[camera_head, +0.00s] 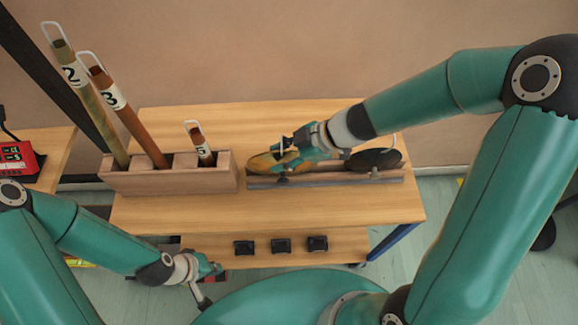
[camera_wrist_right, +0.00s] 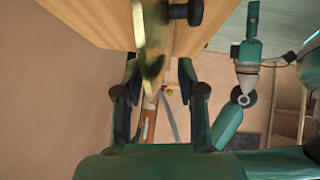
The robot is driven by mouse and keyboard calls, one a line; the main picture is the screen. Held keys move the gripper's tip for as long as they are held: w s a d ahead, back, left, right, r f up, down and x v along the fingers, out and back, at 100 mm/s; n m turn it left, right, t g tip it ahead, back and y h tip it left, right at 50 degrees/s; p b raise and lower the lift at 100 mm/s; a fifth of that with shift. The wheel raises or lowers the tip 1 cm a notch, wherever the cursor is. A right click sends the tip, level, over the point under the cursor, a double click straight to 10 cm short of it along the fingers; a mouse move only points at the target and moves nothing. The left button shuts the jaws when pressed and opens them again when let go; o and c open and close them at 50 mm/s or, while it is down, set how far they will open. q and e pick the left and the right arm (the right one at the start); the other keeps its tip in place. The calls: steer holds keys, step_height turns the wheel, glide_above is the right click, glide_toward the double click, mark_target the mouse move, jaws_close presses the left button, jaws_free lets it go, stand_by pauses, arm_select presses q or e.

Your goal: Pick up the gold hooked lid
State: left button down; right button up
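The gold lid (camera_head: 262,164) stands in a low wooden rack (camera_head: 340,181) on the table, with a pale wire hook (camera_head: 281,147) at its top. My right gripper (camera_head: 284,160) is at the lid's right part and hides some of it. In the right wrist view the gold lid (camera_wrist_right: 151,45) shows nearly edge-on. The fingers of my right gripper (camera_wrist_right: 160,82) are spread, one on each side of it, with gaps visible. My left gripper (camera_head: 212,268) is low, in front of the table, away from the lid; its fingers are too unclear to read.
A dark lid (camera_head: 376,159) with a hook stands at the right of the same rack, partly under my right arm. A wooden box (camera_head: 170,182) with several numbered, hooked tubes stands to the left. Small black blocks (camera_head: 281,245) lie on the lower shelf. The table front (camera_head: 270,215) is clear.

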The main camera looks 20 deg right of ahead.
jaws_close()
steer(key=shift+s, duration=0.1)
stand_by(0.6)
